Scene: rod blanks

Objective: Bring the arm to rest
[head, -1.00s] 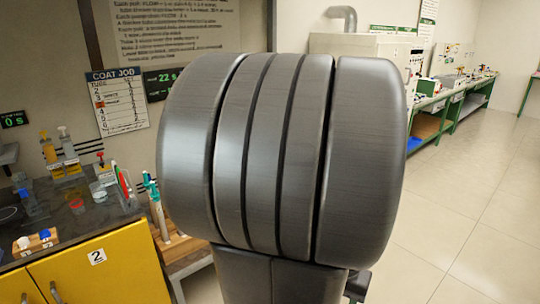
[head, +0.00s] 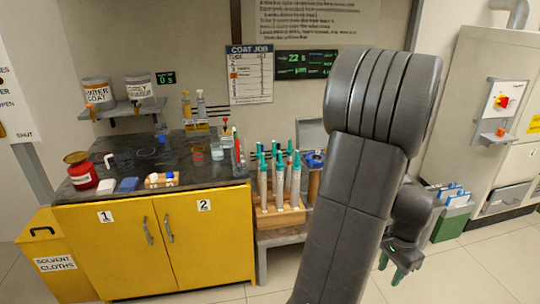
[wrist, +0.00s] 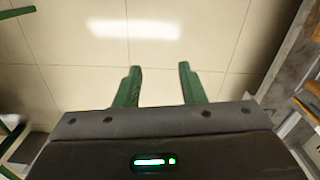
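My gripper (wrist: 160,90) shows in the wrist view with its two green fingers apart and nothing between them. Beyond the fingers is only tiled floor. In the head view my gripper (head: 396,262) hangs low at the right, in front of the floor, clear of the counter and the rack. My arm is bent and fills the right middle of the head view, hiding part of the wall and whatever stands behind it.
A dark counter (head: 100,192) over yellow cabinets (head: 160,245) stands left. A wooden rack (head: 280,218) with several teal-topped rods is just left of my arm. A grey machine (head: 492,100) and green bins (head: 450,222) stand right. Floor (head: 450,280) is open in front.

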